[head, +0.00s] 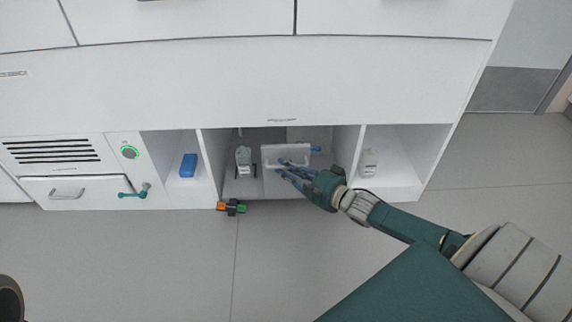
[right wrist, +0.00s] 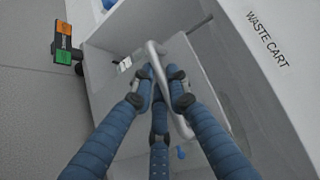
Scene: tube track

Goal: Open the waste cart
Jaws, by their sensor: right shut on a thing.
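The white waste cart front (head: 271,153) stands in the middle bay of the low white cabinet. My right gripper (head: 287,168) reaches it from the right with blue fingers. In the right wrist view, my right gripper (right wrist: 160,75) is shut on a grey bar handle (right wrist: 184,126), with fingers on both sides of it. The label WASTE CART (right wrist: 267,40) shows on a white panel at the upper right of that view. The fingers hide part of the handle and the front. My left gripper is not in view.
A block with orange and green ends (head: 231,208) sits at the bay's lower left edge. A white device (head: 243,160) stands in the bay left of the front. A blue box (head: 188,165) and a bottle (head: 369,162) occupy side bays. The grey floor (head: 150,265) in front is clear.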

